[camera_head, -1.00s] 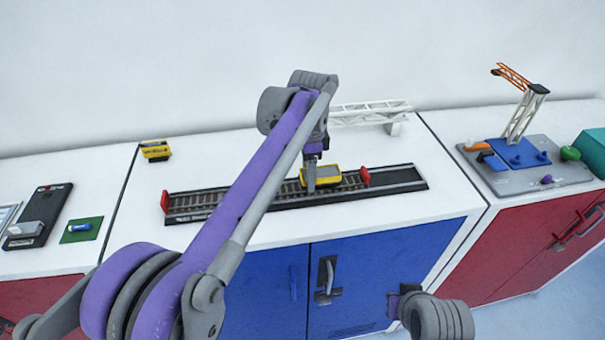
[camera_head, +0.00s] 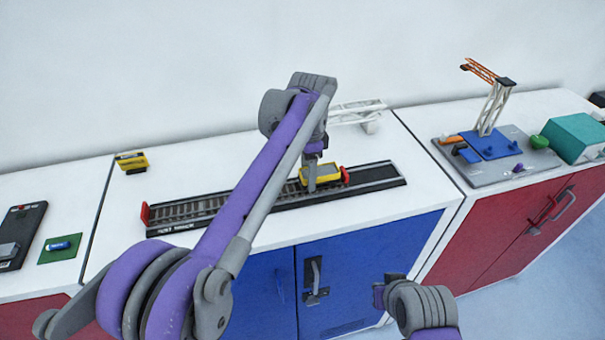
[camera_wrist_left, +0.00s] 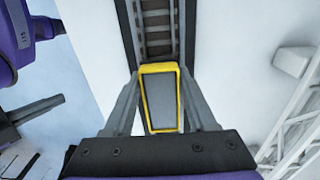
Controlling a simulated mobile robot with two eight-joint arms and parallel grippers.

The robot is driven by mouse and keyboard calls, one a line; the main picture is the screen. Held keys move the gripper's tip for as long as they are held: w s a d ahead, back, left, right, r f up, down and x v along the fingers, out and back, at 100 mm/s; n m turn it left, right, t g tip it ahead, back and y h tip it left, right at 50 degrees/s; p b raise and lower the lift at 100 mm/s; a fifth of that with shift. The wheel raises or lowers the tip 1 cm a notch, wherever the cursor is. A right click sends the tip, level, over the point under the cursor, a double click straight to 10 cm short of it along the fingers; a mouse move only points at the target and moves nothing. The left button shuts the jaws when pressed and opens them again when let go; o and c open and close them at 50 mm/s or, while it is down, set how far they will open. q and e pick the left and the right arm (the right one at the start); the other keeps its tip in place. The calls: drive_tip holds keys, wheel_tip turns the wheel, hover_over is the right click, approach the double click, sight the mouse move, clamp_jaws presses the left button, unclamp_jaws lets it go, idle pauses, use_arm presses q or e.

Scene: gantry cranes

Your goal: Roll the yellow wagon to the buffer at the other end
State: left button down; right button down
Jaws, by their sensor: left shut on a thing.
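The yellow wagon (camera_head: 321,174) stands on the dark track (camera_head: 205,209) close to its right red buffer (camera_head: 345,176); whether they touch is unclear. A second red buffer (camera_head: 145,214) stands at the track's left end. My left gripper (camera_head: 311,184) reaches down from above and is shut on the wagon, hiding part of its near side. The left wrist view shows the wagon's yellow rim and grey top (camera_wrist_left: 163,100) between the two fingers, with track running beyond. My right arm (camera_head: 420,308) shows at the lower right; its jaws cannot be made out.
A white lattice girder (camera_head: 356,114) lies behind the track. A yellow and black block (camera_head: 132,162) sits at the back left. To the right, a grey board (camera_head: 492,160) carries a small crane (camera_head: 493,105). My left arm covers part of the track's middle.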

use_arm(q)
drive_tip(key=shift+d+f, duration=0.25)
drive_tip(key=shift+c, duration=2.2)
unclamp_jaws()
drive_tip(key=o, duration=0.3)
drive_tip(key=shift+w, duration=0.2)
drive_tip(key=shift+r, duration=0.15)
